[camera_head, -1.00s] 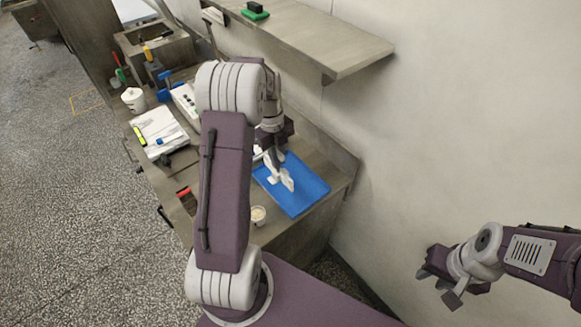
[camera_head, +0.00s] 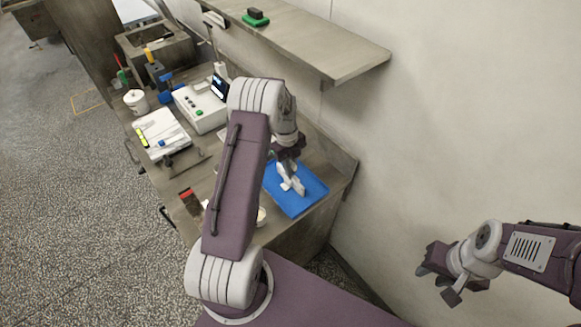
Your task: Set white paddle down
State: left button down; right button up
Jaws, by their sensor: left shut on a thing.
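The white paddle (camera_head: 297,187) is at the blue mat (camera_head: 308,199) at the right end of the bench. My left gripper (camera_head: 287,172) is over the mat, shut on the white paddle. Whether the paddle touches the mat I cannot tell. My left arm hides part of the mat and of the bench. My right gripper (camera_head: 444,288) is away from the bench, at the lower right in front of the wall, with its fingers apart and nothing between them.
A white device with a dark screen (camera_head: 202,106), a white pot (camera_head: 136,101) and papers (camera_head: 160,132) are on the bench. A red-ended tool (camera_head: 190,199) lies near its front edge. A shelf (camera_head: 300,38) overhangs the back. A pale cup (camera_head: 261,217) is partly hidden by my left arm.

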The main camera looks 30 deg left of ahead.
pick_arm(q)
jog(key=c, duration=1.5)
grip_release()
jog(key=shift+o, duration=0.2)
jog(key=shift+r+p, duration=0.2)
jog(key=shift+p, duration=0.1)
jog(key=r, duration=0.2)
jog(key=r+b, duration=0.1)
jog(key=r, duration=0.2)
jog(key=a+r, duration=0.1)
jog(key=r, duration=0.1)
jog(key=shift+w+r+b, duration=0.2)
jog(key=shift+b, duration=0.1)
jog(key=shift+s+d+r+n, duration=0.1)
jog(key=shift+s+d+n, duration=0.1)
jog(key=shift+d+n, duration=0.15)
jog(key=s+d+n+t, duration=0.1)
jog(key=s+d+n, duration=0.4)
jog(key=s+n, duration=0.4)
jog(key=s+d+r+n+y, duration=0.1)
jog(key=s+d+n, duration=0.5)
jog(key=s+n, duration=0.3)
jog(key=n, duration=0.4)
jog(key=shift+s+t, duration=0.2)
jog(key=shift+t, duration=0.2)
jog(key=shift+d, duration=0.15)
